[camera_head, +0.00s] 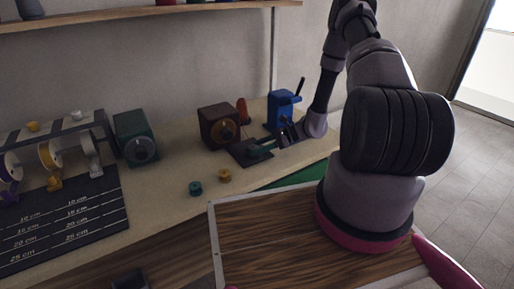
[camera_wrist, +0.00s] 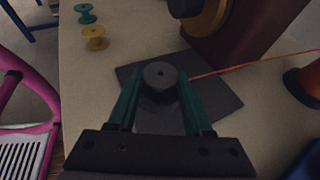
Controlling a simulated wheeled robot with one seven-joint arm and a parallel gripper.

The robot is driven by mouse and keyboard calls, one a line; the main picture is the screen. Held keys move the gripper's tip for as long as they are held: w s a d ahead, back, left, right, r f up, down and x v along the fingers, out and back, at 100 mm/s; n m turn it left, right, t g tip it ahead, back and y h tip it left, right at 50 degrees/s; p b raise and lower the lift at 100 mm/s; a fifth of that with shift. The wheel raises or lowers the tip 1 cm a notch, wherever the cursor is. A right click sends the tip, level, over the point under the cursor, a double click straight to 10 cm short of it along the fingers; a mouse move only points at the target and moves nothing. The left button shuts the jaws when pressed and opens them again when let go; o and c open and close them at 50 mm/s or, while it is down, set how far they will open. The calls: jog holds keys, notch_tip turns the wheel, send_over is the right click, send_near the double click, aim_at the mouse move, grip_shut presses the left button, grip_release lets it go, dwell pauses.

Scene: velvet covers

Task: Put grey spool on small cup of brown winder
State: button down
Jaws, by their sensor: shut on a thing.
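The brown winder (camera_head: 218,125) stands on the bench with a yellowish disc on its front; in the wrist view part of its brown body (camera_wrist: 245,35) fills the top right. Its dark flat base plate (camera_wrist: 222,100) lies below my gripper. My gripper (camera_wrist: 160,88) is shut on the grey spool (camera_wrist: 160,74), whose round top with a small centre hole shows between the green fingers. The spool is over the plate; I cannot tell whether it touches anything below. The small cup is not clearly seen. In the head view my gripper (camera_head: 262,148) is low over the plate.
A teal spool (camera_head: 195,188) and a yellow spool (camera_head: 224,176) stand in front. An orange thread (camera_wrist: 250,64) runs from near the plate to an orange spool (camera_wrist: 306,84). A blue winder (camera_head: 284,110) stands close to my arm; a green winder (camera_head: 134,137) is left.

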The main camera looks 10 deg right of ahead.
jog(key=shift+f, duration=0.2)
jog(key=shift+c, duration=1.6)
grip_release()
jog(key=shift+s+f, duration=0.15)
jog(key=shift+d+r, duration=0.15)
jog(key=shift+r, duration=0.25)
jog(key=v, duration=1.2)
jog(key=shift+r, duration=0.2)
jog(key=s+a+r+n+g+h, duration=0.1)
jog(key=s+a+r+n+h, duration=0.15)
jog(key=r, duration=0.65)
jog(key=s+a+r+n+h, duration=0.15)
jog(key=r+n, duration=0.25)
jog(key=r, duration=0.5)
jog(key=s+a+r+n+g+h, duration=0.1)
jog(key=r+n+h, duration=0.2)
jog(key=r, duration=0.6)
jog(key=s+a+r+n+t+h, duration=0.1)
jog(key=s+r+n+t+h, duration=0.3)
jog(key=s+r, duration=1.1)
jog(key=r+n+t, duration=0.1)
jog(key=n+t, duration=0.1)
jog(key=shift+s+a+r+t, duration=0.15)
jog(key=shift+s+a+t, duration=0.15)
jog(key=shift+s+t, duration=0.1)
